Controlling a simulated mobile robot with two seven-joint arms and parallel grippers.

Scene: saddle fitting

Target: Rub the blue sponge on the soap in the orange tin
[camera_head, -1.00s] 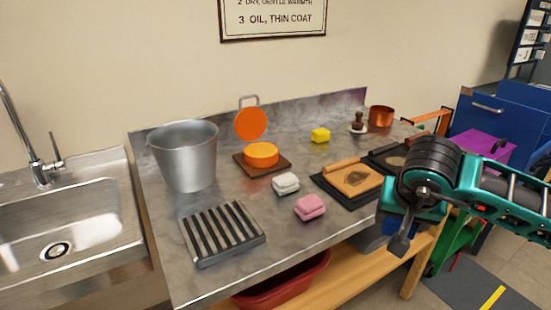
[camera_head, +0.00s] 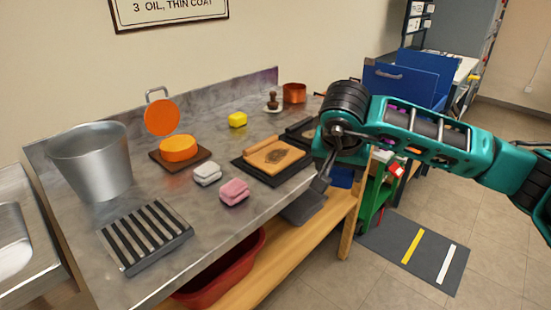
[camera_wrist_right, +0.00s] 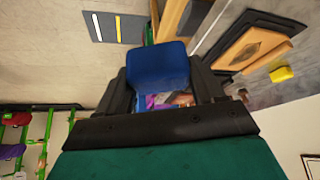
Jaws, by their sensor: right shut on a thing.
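The blue sponge (camera_wrist_right: 158,65) is between the fingers of my right gripper (camera_wrist_right: 160,88), which is shut on it. In the head view my right gripper (camera_head: 322,183) is off the bench's front right edge, with part of the blue sponge (camera_head: 342,178) showing behind it. The orange tin (camera_head: 180,150) stands on a brown board in the middle of the bench, its round orange lid (camera_head: 161,117) raised behind it. A soap surface cannot be told apart from the tin here. The gripper is well to the right of the tin. My left gripper is not in view.
White (camera_head: 207,174) and pink (camera_head: 234,192) sponges lie in front of the tin, a yellow one (camera_head: 237,119) behind right. A metal bucket (camera_head: 92,165) and slatted rack (camera_head: 145,235) are left. A wooden board on a black tray (camera_head: 272,157) lies between tin and gripper.

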